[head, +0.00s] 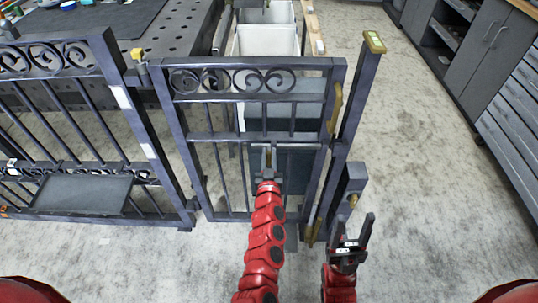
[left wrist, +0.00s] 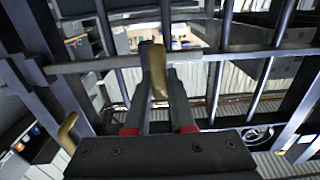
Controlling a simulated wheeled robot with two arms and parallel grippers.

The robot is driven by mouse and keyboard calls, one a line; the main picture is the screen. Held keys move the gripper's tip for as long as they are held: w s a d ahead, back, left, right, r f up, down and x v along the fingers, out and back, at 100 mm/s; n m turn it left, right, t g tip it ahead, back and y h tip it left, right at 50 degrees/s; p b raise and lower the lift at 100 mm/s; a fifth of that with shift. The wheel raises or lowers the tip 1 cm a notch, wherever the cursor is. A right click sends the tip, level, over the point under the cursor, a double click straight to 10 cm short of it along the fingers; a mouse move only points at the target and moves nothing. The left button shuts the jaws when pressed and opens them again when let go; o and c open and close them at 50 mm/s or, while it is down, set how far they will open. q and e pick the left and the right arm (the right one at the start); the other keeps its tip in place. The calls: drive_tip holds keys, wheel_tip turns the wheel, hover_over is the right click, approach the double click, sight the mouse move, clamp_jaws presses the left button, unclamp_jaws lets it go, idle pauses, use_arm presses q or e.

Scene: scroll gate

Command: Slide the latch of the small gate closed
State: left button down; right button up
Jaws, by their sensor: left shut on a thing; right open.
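The small dark metal gate (head: 180,140) stands upright in the middle of the head view, its right edge close beside the brass-capped post (head: 359,95). Its latch has a brass handle (left wrist: 156,70) and lies along the horizontal bar (left wrist: 110,64). My left gripper (head: 267,158) is at the middle of the gate, shut on the brass latch handle, which shows between its fingers in the left wrist view (left wrist: 160,85). The far end of the latch is hard to make out. My right gripper (head: 354,232) is open and empty, low in front of the post.
A fixed fence panel (head: 75,110) stands to the left. A curved brass pull (head: 335,107) is on the gate's right upright. A dark box (head: 346,188) with a brass knob is at the post. A perforated table (head: 180,40) is behind. The right floor is clear before grey cabinets (head: 480,40).

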idle(0.3)
use_arm(q)
drive_tip(key=shift+d+p, duration=1.15)
drive_tip(key=shift+d, duration=1.8)
drive_tip(key=c, duration=0.8)
unclamp_jaws()
drive_tip(key=shift+d, duration=0.15)
drive_tip(key=shift+o, duration=0.2)
